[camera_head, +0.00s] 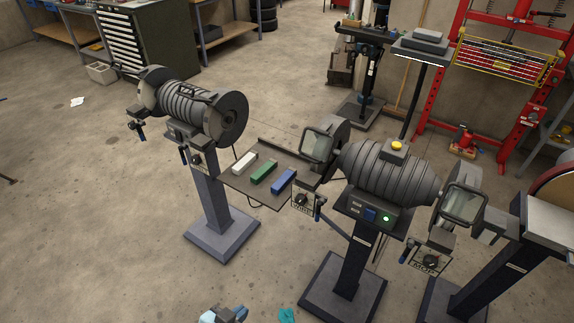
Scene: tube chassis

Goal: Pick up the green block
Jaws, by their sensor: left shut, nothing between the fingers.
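The green block (264,172) lies on a dark flat shelf (240,184) between two bench grinders. A white block (244,163) lies to its left and a blue block (283,181) to its right, with small gaps. My left gripper (236,313) shows at the bottom edge, partly cut off. It is shut and empty, well below the shelf in the picture and apart from the blocks. My right gripper is not in view.
A grinder (185,105) on a pedestal stands left of the shelf. A larger grinder (390,172) with shields and a yellow button stands close on the right. A small teal thing (287,315) shows at the bottom edge. Open concrete floor lies left and in front.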

